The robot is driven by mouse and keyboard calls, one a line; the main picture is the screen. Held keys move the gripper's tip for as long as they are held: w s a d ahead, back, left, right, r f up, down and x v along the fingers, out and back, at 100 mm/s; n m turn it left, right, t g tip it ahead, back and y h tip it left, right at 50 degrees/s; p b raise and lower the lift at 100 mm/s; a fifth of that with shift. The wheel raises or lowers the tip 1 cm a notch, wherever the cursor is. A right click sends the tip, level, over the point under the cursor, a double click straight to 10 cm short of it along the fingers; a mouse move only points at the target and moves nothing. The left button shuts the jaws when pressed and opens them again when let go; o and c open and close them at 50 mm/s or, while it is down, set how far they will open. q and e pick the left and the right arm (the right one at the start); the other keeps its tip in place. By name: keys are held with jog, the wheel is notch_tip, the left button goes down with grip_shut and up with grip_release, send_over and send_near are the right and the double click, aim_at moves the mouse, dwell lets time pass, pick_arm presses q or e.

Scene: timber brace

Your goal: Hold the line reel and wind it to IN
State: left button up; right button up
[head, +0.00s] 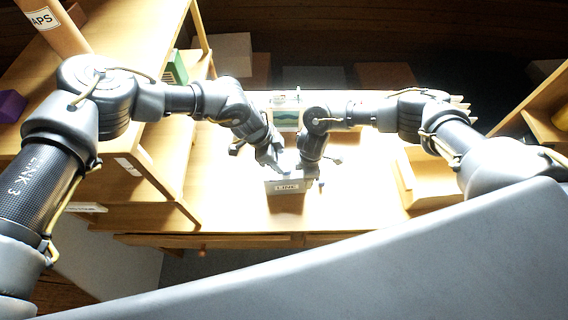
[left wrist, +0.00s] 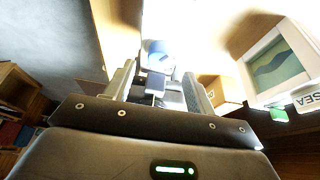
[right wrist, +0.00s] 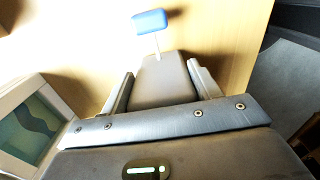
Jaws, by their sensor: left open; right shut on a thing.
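The line reel (head: 288,187) is a grey box with a white "LINE" label, near the front of the bright table in the head view. My right gripper (head: 313,176) is shut on its grey body, which shows between the fingers in the right wrist view (right wrist: 163,82). A blue crank knob (right wrist: 150,21) stands out from the reel on a pale stem. My left gripper (head: 272,158) is open beside the reel's upper left. In the left wrist view the blue knob (left wrist: 157,46) appears beyond and between the open fingers. No IN mark is readable.
A framed screen with a teal picture (head: 287,118) stands behind the reel. A wooden box (head: 430,180) is on the table at right. Wooden shelving (head: 150,185) with a green item (head: 176,67) is at left. Bare table lies between the reel and the box.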

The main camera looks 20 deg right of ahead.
aim_at(285, 166)
pick_arm(q)
jog(key=shift+x, duration=2.35)
jog(key=c, duration=1)
jog(key=shift+m, duration=0.3)
jog(key=shift+w+m+g+y, duration=0.1)
jog(key=shift+m+g+y, duration=0.3)
jog(key=shift+m, duration=0.95)
jog(key=shift+w+m+g+y, duration=0.1)
jog(key=shift+m+g, duration=0.5)
jog(key=shift+m, duration=0.75)
